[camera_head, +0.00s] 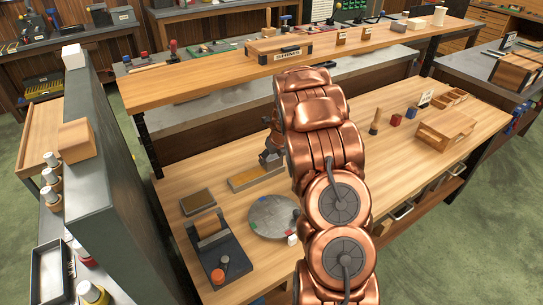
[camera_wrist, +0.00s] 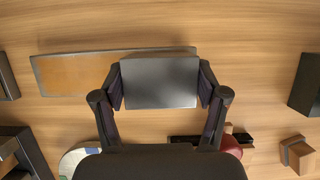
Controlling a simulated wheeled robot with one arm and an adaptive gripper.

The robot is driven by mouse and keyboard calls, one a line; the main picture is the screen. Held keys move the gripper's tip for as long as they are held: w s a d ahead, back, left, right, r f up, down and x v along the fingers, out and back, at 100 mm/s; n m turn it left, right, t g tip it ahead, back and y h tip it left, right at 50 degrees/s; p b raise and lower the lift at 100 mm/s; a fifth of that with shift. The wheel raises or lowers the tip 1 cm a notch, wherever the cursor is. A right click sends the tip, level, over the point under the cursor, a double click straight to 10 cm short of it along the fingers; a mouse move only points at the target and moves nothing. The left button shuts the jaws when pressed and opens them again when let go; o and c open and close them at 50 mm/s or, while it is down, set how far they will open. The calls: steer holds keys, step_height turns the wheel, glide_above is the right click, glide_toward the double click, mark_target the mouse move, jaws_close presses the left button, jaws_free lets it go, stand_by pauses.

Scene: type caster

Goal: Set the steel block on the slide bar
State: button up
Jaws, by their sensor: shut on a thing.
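The steel block (camera_wrist: 160,82) is a plain grey rectangular block in the wrist view, held between the two fingers of my gripper (camera_wrist: 160,90). Behind it lies a long flat bar (camera_wrist: 75,75) with a tan top and grey edges, which looks like the slide bar. The block overlaps the bar's right part in the picture; I cannot tell whether they touch. In the head view the bar (camera_head: 245,180) lies on the bench, and my gripper (camera_head: 269,156) is beside my copper arm, above the bar's far right end. The block is not clearly visible there.
At right stand a wooden tray (camera_head: 440,138) and several small pieces. A raised wooden shelf (camera_head: 190,77) runs behind.

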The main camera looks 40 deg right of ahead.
steer(key=o, duration=1.8)
steer(key=shift+r, duration=0.1)
steer(key=b+v, duration=0.3)
steer(key=v, duration=0.9)
steer(key=s+a+r+n+g, duration=0.1)
steer(key=s+a+r+n, duration=0.15)
steer(key=a+n, duration=0.2)
steer(key=s+a+r+n, duration=0.1)
steer(key=s+a+n, duration=0.25)
steer(key=a, duration=0.25)
steer(key=s+a+r+n+g+y, duration=0.1)
steer(key=s+a+r+n+g, duration=0.1)
steer(key=s+a+n, duration=0.75)
steer(key=s+a+n+g, duration=0.1)
steer(key=s+a+n, duration=0.2)
steer(key=s+n, duration=0.3)
steer(key=s+a+n+g, duration=0.1)
steer(key=s+a+n, duration=0.2)
steer(key=s+n, duration=0.3)
steer(key=s+a+n+g, duration=0.1)
steer(key=s+a+n, duration=0.3)
steer(key=s+n, duration=0.3)
steer(key=shift+s+f+h, duration=0.15)
steer(key=shift+s+h, duration=0.05)
steer(key=shift+s, duration=0.8)
steer(key=shift+s+f+h, duration=0.15)
steer(key=shift+s+h, duration=0.05)
steer(key=shift+s, duration=0.8)
